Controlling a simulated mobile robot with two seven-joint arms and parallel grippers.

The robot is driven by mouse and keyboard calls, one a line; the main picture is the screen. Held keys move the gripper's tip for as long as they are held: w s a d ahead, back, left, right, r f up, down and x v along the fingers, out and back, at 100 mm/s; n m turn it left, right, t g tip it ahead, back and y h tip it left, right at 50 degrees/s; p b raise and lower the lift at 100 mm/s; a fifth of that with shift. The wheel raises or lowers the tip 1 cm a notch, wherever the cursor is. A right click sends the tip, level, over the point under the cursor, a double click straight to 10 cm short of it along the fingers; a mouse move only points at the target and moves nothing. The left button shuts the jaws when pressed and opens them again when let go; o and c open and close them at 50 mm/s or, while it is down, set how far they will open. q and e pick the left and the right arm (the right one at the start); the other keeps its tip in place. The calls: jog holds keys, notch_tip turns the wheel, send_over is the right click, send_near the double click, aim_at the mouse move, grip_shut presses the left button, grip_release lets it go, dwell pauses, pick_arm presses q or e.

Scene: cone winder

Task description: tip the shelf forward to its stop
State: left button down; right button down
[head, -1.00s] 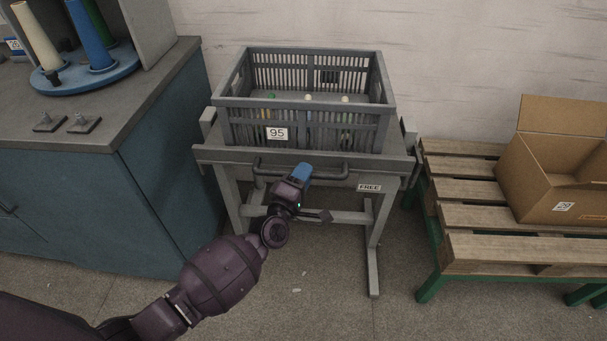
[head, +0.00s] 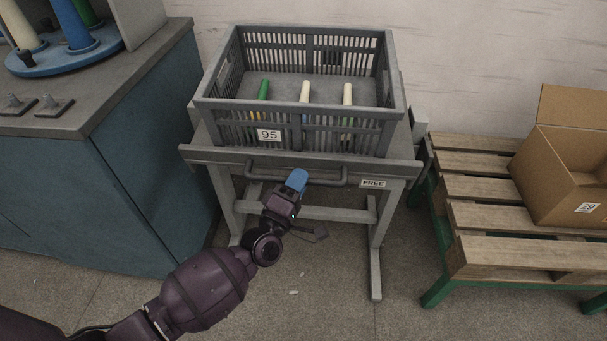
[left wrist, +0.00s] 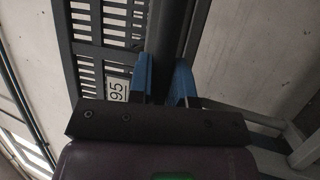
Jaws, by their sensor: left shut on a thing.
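The grey shelf (head: 225,155) sits on a grey stand and carries a grey slatted crate (head: 215,105) labelled 95. The crate and shelf lean toward me, and the crate's inside shows. A dark bar handle (head: 325,180) runs along the shelf's front edge; it also shows in the left wrist view (left wrist: 172,40). My left gripper (head: 297,181) has blue fingertips and is shut on this handle. In the left wrist view its two fingers (left wrist: 168,85) stand on either side of the bar. My right gripper is not in view.
A blue cabinet (head: 150,170) is close on the left. A wooden pallet (head: 500,250) on green legs with an open cardboard box (head: 555,185) is on the right. A FREE label (head: 372,184) is on the shelf front.

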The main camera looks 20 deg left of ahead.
pick_arm(q)
notch_tip(320, 180, down, 3)
jog(key=shift+s+f+b, duration=0.1)
jog(key=shift+b, duration=0.7)
jog(key=f+b, duration=0.2)
jog(key=f, duration=0.1)
jog(key=shift+w+a+f+t+b, duration=0.1)
jog(key=shift+w+f+t+b, duration=0.2)
jog(key=shift+w+f+b, duration=0.1)
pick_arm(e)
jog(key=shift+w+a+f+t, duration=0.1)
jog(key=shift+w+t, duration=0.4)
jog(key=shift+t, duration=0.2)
pick_arm(q)
jog(key=c, duration=1.1)
grip_release()
jog(key=shift+f, duration=0.1)
jog(key=shift+o, duration=0.2)
